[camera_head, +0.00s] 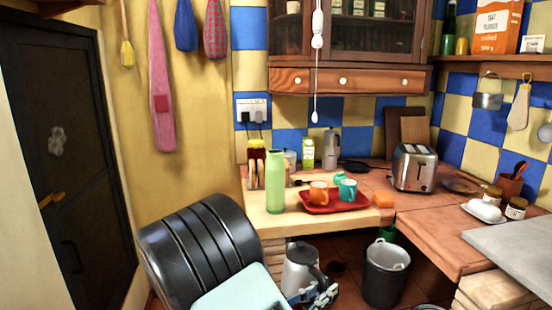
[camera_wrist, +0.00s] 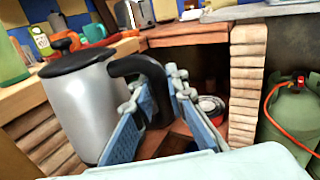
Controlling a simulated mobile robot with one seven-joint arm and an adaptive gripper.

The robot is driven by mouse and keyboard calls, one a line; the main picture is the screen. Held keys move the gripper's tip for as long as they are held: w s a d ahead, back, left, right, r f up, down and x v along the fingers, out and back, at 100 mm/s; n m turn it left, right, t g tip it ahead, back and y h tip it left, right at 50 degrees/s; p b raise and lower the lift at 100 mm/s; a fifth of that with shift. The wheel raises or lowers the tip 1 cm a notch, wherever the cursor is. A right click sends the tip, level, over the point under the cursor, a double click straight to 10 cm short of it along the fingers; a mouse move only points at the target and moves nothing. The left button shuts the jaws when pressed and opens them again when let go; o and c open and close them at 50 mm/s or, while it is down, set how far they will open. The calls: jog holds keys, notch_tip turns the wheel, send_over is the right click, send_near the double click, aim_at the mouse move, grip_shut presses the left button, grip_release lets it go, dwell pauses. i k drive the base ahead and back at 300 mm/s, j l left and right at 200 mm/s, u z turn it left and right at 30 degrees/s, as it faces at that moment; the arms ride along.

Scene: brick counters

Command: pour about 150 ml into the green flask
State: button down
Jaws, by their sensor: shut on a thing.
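The green flask (camera_head: 275,182) stands upright on the left front of the wooden counter. Part of it also shows at the left edge of the wrist view (camera_wrist: 11,64). A silver jug (camera_head: 298,266) with a black lid and black handle is in front of the counter, below the counter top. In the wrist view the jug (camera_wrist: 95,105) looks close to upright. My gripper (camera_head: 318,294) is shut on the jug's black handle, its blue finger pads on either side of it in the wrist view (camera_wrist: 153,105). The jug's contents are hidden by its lid.
A red tray (camera_head: 335,207) with orange (camera_head: 318,192) and teal (camera_head: 347,190) mugs stands right of the flask. Jars stand just behind the flask. A toaster (camera_head: 413,167) is farther right. A dark bin (camera_head: 385,275) is under the counter. A gas cylinder (camera_wrist: 292,120) stands at right.

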aim_at(275, 168)
jog(key=k, duration=0.4)
jog(key=k+z, duration=0.1)
jog(key=z, duration=1.05)
jog(key=j+z, duration=0.3)
jog(key=i+j, duration=0.1)
jog(key=j, duration=0.4)
jog(key=i+j, duration=0.1)
jog(key=j, duration=0.4)
jog(key=i+j, duration=0.1)
jog(key=j, duration=0.45)
